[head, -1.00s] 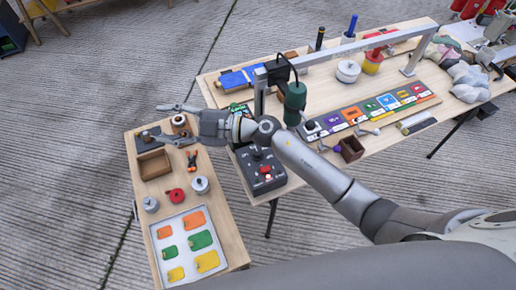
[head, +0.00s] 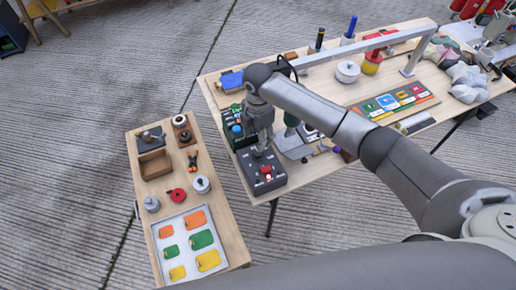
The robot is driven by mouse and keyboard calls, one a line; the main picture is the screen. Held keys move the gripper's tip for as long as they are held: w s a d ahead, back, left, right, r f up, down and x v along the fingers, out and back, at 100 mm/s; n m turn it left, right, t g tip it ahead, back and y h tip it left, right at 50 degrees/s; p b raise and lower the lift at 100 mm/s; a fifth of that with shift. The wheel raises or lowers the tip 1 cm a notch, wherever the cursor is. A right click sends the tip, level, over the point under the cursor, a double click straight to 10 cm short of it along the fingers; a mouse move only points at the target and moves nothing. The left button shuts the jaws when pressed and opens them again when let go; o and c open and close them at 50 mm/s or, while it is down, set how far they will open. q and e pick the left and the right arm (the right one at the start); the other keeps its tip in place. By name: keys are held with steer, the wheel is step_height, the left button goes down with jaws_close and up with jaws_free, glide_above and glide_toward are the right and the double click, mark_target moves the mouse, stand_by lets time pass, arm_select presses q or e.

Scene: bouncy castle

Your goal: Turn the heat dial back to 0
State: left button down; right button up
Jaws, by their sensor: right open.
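The dark control box (head: 263,180) sits at the left end of the workbench. A red lit switch (head: 267,170) shows on its top. The heat dial, a black knob near the back of the box earlier, is now hidden by my right gripper. My right gripper (head: 262,148) points down over the back part of the box with its jaws open. I cannot tell whether the fingers touch the dial, and its setting cannot be read. My left gripper is not in view.
A dark unit with a blue knob (head: 236,129) stands just behind the box. A metal frame (head: 370,46) spans the bench. A strip of coloured tiles (head: 398,100) lies to the right. A side table (head: 223,243) with a tag tray stands at left.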

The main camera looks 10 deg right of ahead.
mark_target(258, 152)
step_height(258, 152, down, 8)
steer(key=shift+f+p, duration=0.2)
steer(key=shift+p, duration=0.4)
steer(key=c, duration=1.1)
steer(key=shift+o, duration=0.2)
